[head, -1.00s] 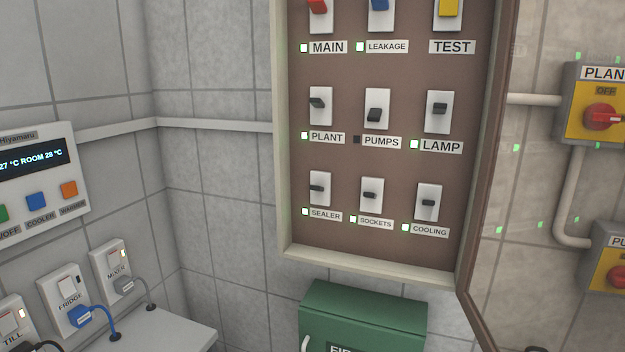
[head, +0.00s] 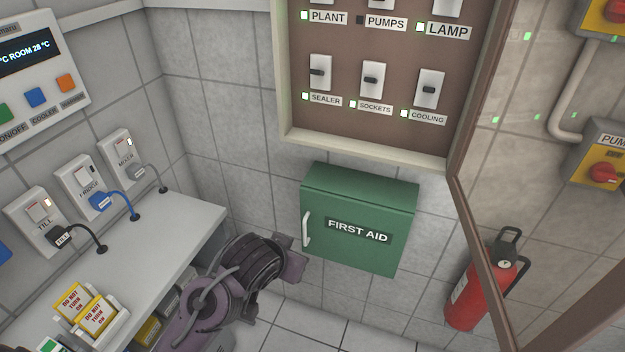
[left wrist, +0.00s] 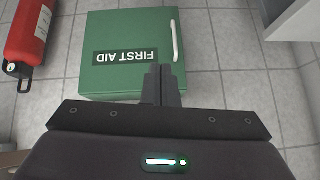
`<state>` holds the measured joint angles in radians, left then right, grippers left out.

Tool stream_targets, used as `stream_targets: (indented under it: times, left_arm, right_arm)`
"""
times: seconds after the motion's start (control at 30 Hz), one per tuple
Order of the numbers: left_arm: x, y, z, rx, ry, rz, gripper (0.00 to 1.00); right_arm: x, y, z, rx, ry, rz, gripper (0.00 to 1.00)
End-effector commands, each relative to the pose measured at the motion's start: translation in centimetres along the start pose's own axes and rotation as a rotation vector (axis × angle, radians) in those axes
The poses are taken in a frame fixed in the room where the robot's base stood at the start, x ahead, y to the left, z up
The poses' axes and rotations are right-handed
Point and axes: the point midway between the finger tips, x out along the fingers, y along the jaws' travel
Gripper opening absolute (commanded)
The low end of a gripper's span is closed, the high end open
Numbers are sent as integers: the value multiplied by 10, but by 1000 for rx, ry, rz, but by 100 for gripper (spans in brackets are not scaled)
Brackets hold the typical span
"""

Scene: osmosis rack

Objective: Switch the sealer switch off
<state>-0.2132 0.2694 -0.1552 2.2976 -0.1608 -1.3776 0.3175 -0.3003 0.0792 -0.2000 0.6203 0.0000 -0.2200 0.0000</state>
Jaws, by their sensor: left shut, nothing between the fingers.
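The sealer switch (head: 320,73) is a white plate with a small dark lever, at the left of the bottom row in the open brown panel. Its label reads SEALER, and a small green light (head: 305,96) beside the label is lit. My left gripper (left wrist: 161,72) is shut and empty, its fingertips over the green first aid box (left wrist: 130,45) in the left wrist view. In the head view my left arm comes up from below, lower than the panel and left of the first aid box. The fingertips are not clear there. My right gripper is not in view.
The sockets switch (head: 373,80) and cooling switch (head: 430,90) sit right of the sealer switch. The panel's door (head: 478,130) stands open at the right. A shelf (head: 190,215) with plugs above it is at the left. A red extinguisher (head: 480,295) stands lower right.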

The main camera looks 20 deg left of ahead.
Motion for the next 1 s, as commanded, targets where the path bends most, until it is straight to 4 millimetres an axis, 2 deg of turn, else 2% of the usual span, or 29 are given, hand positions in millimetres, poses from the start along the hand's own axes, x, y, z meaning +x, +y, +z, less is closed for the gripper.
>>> stream_targets:
  times: [0.03, 0.1, 0.27, 0.4, 0.5, 0.6, 0.73, 0.83, 1.0]
  left_arm:
    - [-7, -6, -33, 2, 77, -17, 0]
    - [-16, -11, -71, -6, 170, -30, 0]
    - [-37, -26, -152, -27, 362, -47, 0]
    - [-63, -41, -218, -50, 515, -47, 0]
    - [-85, -54, -260, -69, 609, -42, 0]
    - [-107, -66, -293, -87, 683, -34, 0]
    - [-131, -78, -323, -107, 750, -22, 0]
    - [-143, -84, -336, -118, 778, -15, 0]
    - [-150, -88, -342, -125, 793, -10, 0]
  right_arm:
    - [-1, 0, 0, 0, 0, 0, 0]
    - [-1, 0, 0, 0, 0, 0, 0]
    - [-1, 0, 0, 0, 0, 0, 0]
    - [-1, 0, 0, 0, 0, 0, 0]
    - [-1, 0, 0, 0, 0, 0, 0]
    - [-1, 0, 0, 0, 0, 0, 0]
    - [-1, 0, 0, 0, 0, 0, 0]
    - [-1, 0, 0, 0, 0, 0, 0]
    - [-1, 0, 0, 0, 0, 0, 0]
